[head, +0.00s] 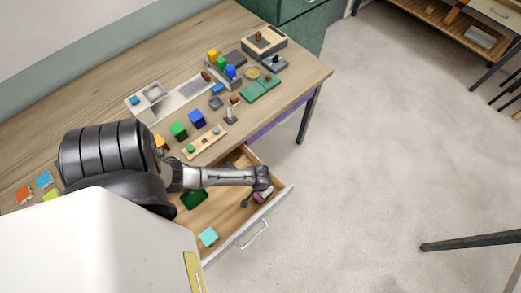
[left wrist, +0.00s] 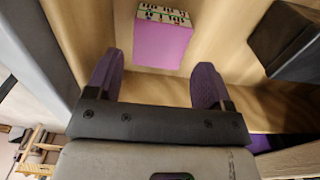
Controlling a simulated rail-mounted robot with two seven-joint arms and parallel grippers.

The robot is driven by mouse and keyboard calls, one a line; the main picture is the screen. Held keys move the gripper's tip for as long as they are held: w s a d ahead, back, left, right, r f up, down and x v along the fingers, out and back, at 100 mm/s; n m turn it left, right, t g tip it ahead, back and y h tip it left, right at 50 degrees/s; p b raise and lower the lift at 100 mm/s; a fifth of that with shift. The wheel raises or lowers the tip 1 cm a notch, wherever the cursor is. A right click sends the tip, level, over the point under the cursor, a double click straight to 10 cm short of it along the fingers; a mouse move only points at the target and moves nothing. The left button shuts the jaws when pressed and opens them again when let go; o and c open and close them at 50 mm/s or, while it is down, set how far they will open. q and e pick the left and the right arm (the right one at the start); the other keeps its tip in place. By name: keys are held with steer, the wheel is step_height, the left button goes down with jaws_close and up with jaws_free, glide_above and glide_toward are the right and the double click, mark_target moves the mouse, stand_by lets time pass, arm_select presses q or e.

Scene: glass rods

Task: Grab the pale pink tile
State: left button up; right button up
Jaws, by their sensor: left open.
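The pink tile (left wrist: 163,42) is a block with a pink side and a patterned white edge. It rests on the wooden drawer bottom in the left wrist view, just ahead of my fingers. In the head view the pink tile (head: 263,196) shows only partly, at the drawer's right end beneath my gripper. My left gripper (head: 258,192) reaches into the open drawer. In the left wrist view its purple fingers (left wrist: 157,68) are spread wide and empty, one to each side of the tile's line, apart from it. My right gripper is not in view.
The open drawer (head: 226,251) also holds a dark green piece (head: 193,199) and a teal tile (head: 208,237). A dark block (left wrist: 288,42) lies to the right in the wrist view. The desk (head: 110,70) above carries several coloured blocks and trays.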

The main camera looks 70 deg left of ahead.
arm_select(q)
steer(key=shift+f, duration=1.95)
steer(key=c, duration=0.8)
steer(key=shift+r, duration=0.1)
